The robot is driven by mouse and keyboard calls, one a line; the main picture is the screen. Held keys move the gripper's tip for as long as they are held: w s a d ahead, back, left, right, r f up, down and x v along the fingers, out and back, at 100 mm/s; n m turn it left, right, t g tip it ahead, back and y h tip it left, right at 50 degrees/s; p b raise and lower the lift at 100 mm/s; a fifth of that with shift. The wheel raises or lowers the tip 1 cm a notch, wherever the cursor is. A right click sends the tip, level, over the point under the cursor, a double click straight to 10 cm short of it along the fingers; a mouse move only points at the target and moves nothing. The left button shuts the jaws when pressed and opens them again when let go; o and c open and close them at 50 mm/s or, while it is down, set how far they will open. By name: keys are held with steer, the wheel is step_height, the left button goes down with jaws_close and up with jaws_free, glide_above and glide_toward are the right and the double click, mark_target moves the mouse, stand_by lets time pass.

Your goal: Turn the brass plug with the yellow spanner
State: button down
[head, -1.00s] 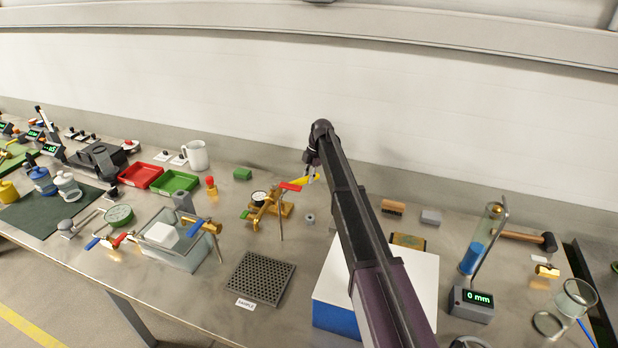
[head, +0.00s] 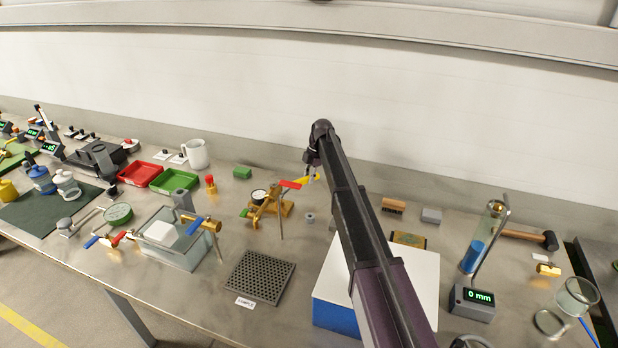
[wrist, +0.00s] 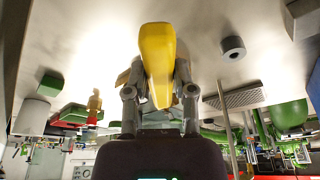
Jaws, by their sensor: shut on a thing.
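My gripper (wrist: 160,105) is shut on the yellow spanner (wrist: 157,55), which rises between the two fingers in the wrist view. In the head view the yellow spanner (head: 300,181) shows beside my arm, just right of a red lever and close above the bench fixture. Brass-coloured parts (wrist: 124,77) show behind the spanner in the wrist view. I cannot make out the brass plug separately, nor whether the spanner touches it.
A grey ring (head: 310,218) lies right of the fixture. A perforated grey block (head: 259,277) and a white-topped blue box (head: 334,316) are nearer. A green block (head: 242,173) and a white mug (head: 196,154) stand at the back. The wall is behind.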

steer(key=shift+f+b, duration=0.8)
steer(key=shift+f, duration=0.05)
stand_by(2.9)
stand_by(1.1)
steer(key=s+m, duration=0.2)
steer(key=s, duration=0.1)
steer(key=s+d+m+t, duration=0.1)
steer(key=s+m, duration=0.1)
steer(key=shift+s+d+m, duration=0.2)
steer(key=shift+s+m, duration=0.2)
steer(key=shift+s+m+t, duration=0.15)
steer(key=shift+m+t, duration=0.15)
steer(key=shift+w, duration=0.3)
steer(key=shift+r, duration=0.25)
steer(key=shift+d, duration=0.15)
